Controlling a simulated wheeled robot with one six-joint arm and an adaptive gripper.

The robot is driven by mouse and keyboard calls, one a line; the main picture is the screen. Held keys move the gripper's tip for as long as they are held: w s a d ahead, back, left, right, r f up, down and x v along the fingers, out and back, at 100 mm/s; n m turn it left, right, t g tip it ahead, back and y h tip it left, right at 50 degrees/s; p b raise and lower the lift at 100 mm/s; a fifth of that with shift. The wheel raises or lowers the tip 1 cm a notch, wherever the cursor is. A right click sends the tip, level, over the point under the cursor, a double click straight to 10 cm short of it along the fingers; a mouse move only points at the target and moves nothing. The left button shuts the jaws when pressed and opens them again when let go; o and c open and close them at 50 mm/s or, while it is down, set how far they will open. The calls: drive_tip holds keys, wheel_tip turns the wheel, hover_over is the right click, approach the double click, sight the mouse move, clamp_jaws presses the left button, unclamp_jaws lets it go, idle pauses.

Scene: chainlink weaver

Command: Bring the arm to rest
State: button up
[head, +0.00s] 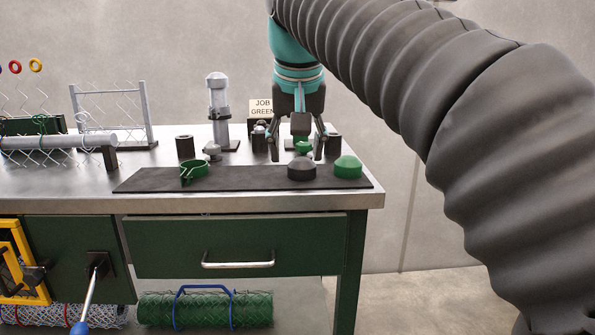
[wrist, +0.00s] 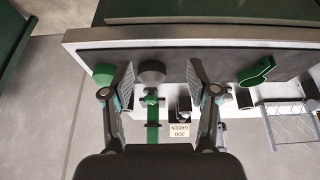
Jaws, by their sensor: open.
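My gripper (head: 298,152) hangs from the teal wrist of my arm, pointing down over the right part of the workbench, with its fingers spread. In the wrist view my gripper (wrist: 160,75) is open, with nothing held between its fingers. A small green fitting (head: 303,147) shows between or behind the fingers in the head view; it also shows in the wrist view (wrist: 150,100). I cannot tell its exact distance from the fingers. The black and grey ribbed sleeve of my arm fills the right of the head view.
A dark mat (head: 240,181) along the bench's front holds a green clamp (head: 194,170), a dark dome cap (head: 302,168) and a green dome cap (head: 347,166). Behind stand a grey post (head: 217,98) and a JOB GREEN sign (head: 261,106). A mesh frame (head: 112,112) stands left.

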drive_tip(key=s+d+f, duration=0.5)
drive_tip(key=s+f, duration=0.1)
drive_tip(key=f, duration=0.3)
drive_tip(key=s+d+f, duration=0.5)
drive_tip(key=s+f, duration=0.2)
drive_tip(key=f, duration=0.3)
drive_tip(key=s+d+f, duration=0.6)
drive_tip(key=f, duration=0.4)
drive_tip(key=shift+s+m+t, duration=0.3)
drive_tip(key=shift+m+t, duration=0.1)
